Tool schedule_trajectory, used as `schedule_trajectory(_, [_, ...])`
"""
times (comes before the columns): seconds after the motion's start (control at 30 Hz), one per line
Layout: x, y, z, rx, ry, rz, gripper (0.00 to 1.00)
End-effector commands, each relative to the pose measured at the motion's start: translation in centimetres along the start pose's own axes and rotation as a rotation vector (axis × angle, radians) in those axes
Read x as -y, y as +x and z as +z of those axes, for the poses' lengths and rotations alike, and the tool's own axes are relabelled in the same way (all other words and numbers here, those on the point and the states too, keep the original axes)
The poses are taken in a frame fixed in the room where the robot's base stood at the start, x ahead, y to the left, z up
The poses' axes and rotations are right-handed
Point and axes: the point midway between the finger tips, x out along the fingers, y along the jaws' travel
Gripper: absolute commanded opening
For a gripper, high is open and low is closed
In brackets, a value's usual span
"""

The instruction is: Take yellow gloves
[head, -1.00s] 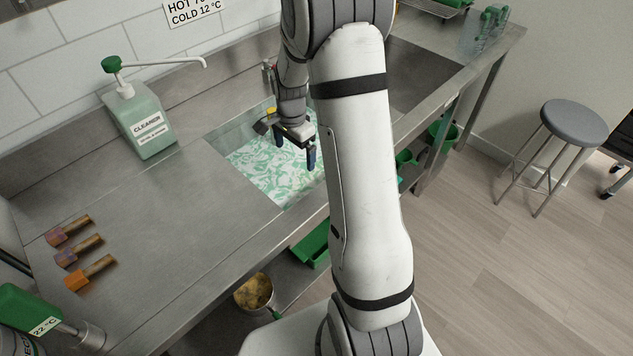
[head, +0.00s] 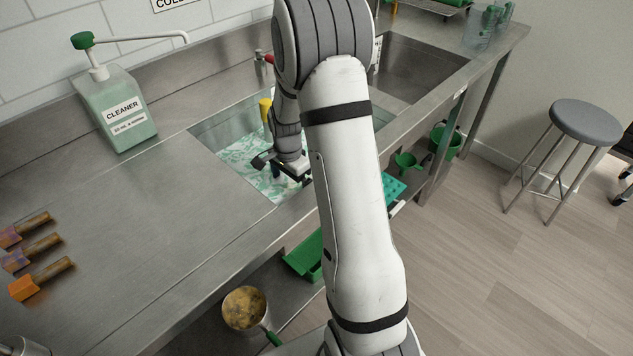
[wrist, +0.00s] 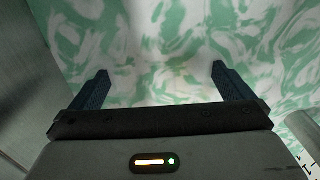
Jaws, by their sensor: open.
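A yellow thing (head: 266,112) stands out at the back edge of the sink in the head view, partly hidden behind my arm. I cannot tell whether it is the yellow gloves. No yellow gloves are clearly seen in either view. My gripper (head: 285,172) is over the left sink basin (head: 222,130), its fingers partly hidden in the head view. In the wrist view my gripper (wrist: 160,72) is open and empty, facing a surface of green and white swirls (wrist: 165,40) that fills the basin.
A cleaner bottle (head: 117,110) with a green pump stands left of the sink. Several brushes (head: 38,252) lie on the steel counter. A pot (head: 244,307) and green tray (head: 305,258) are on the shelf below. A grey stool (head: 583,122) stands on open floor at right.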

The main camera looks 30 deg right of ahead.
Motion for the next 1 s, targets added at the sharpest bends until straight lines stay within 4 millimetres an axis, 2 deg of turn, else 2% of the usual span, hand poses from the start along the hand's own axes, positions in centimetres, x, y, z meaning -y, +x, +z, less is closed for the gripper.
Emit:
schedule_trajectory(0.2, [-0.3,3.4,0.0,0.002,0.001,0.004,1.0])
schedule_trajectory(0.3, [-0.3,4.3,0.0,0.001,0.001,0.002,1.0])
schedule_trajectory(0.57, [-0.3,4.7,-0.1,0.001,0.001,0.001,1.0])
schedule_trajectory(1.0, [-0.3,4.7,-0.1,0.0,0.003,0.001,0.66])
